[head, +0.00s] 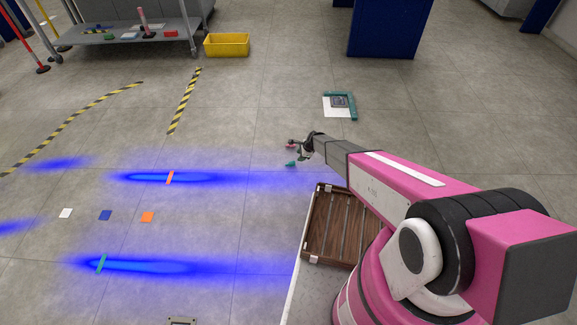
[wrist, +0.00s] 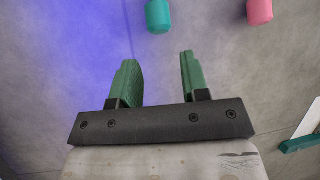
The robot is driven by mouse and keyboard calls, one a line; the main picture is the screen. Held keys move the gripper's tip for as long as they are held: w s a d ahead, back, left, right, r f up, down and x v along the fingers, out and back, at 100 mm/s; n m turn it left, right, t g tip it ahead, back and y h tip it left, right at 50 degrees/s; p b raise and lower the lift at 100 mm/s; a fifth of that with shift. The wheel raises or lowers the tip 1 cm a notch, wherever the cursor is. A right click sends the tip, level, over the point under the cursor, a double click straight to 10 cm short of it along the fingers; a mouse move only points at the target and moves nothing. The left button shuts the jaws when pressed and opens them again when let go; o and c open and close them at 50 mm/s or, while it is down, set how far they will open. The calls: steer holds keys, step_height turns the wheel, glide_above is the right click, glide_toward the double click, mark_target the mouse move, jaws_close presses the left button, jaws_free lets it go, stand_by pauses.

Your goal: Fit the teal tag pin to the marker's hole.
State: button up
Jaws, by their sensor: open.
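A teal pin (head: 290,164), a short cylinder, is just left of and below my gripper in the head view. In the wrist view the teal pin (wrist: 158,15) is cut by the top edge, beyond the fingertips and roughly in line with the gap between them. My gripper (head: 300,150) is open; its green fingers (wrist: 158,65) are apart with nothing between them. I cannot tell which thing is the marker. A white plate with a grey square and a teal corner bracket (head: 352,106) lies on the floor ahead. No hole can be made out.
A pink pin (head: 290,146) is close by, right of the teal one in the wrist view (wrist: 259,11). A brown slatted tray (head: 335,256) is beside my base. Small coloured tiles (head: 105,215) lie left. A yellow bin (head: 227,46) and a cart (head: 120,37) stand behind.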

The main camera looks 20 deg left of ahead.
mark_target(294, 162)
steer(key=x, duration=0.9)
steer(key=shift+f, duration=0.2)
steer(key=c, duration=0.6)
